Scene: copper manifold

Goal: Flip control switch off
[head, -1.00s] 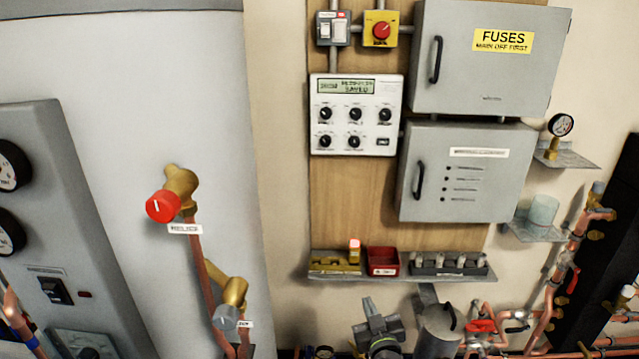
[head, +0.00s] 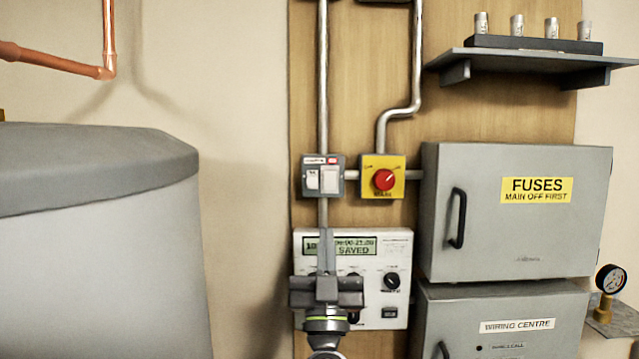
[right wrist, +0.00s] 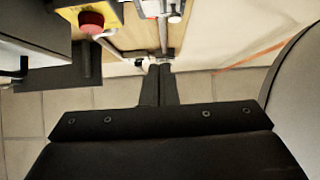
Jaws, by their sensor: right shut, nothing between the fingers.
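A small grey switch box (head: 323,176) with white switches and a red mark at its top is fixed to the wooden board in the head view. It is left of the yellow box with a red knob (head: 384,180). I cannot tell which way the switches are set. My right gripper (head: 326,236) points up, with its closed fingers below the switch box and in front of the white programmer panel (head: 399,248). It hides part of that panel. In the right wrist view the shut, empty fingers (right wrist: 160,72) reach toward the board. My left gripper is out of view.
The grey fuse box (head: 475,235) and wiring centre box (head: 515,340) stand to the right. Metal conduits (head: 322,80) run above the switch box. A large grey tank (head: 90,250) is at the left. A shelf (head: 545,57) juts out at upper right.

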